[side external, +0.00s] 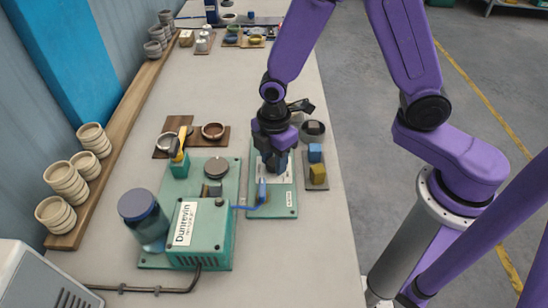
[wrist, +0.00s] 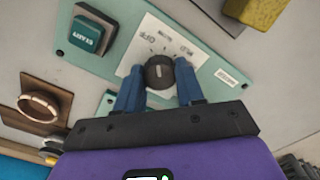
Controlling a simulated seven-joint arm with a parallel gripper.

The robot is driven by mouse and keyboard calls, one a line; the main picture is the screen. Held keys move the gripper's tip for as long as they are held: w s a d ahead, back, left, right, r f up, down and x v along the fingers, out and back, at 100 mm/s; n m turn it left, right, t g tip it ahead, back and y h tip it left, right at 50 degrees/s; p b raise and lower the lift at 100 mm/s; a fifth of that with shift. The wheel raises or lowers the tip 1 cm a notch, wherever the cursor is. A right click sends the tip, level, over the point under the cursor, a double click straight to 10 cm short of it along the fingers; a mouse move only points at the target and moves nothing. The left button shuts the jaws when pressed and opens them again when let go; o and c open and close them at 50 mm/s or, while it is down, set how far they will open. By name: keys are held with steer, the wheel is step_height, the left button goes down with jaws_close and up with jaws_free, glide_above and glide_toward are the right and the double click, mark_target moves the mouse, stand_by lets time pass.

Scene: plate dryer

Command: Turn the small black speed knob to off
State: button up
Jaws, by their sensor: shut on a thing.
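The small black speed knob (wrist: 160,72) sits on a white dial label (wrist: 140,65) on the green control panel (wrist: 190,14). The label carries printed settings, one reading OFF, which appear upside down in the wrist view. A pale pointer line shows on the knob; which setting it points at is unclear. My gripper (wrist: 159,88) has its two blue fingers on either side of the knob, shut on it. In the side external view my gripper (side external: 276,165) is down over the panel (side external: 284,203) and hides the knob.
A green square button (wrist: 86,36) stands on the panel beside the dial. A blue block (side external: 315,152) and a yellow block (side external: 318,172) lie right of the panel.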

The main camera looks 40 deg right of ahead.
steer(key=shift+n, duration=1.8)
steer(key=o, duration=1)
steer(key=shift+o, duration=0.2)
steer(key=shift+r, duration=0.1)
step_height(320, 180, up, 17)
steer(key=shift+r, duration=0.15)
steer(key=shift+s, duration=0.1)
steer(key=s+d+f+m, duration=0.1)
steer(key=s+d+m, duration=0.3)
steer(key=s, duration=0.5)
steer(key=s+d+f+m, duration=0.2)
steer(key=s+d+m, duration=0.2)
steer(key=s+d, duration=0.3)
steer(key=s, duration=0.2)
steer(key=shift+s+m, duration=0.4)
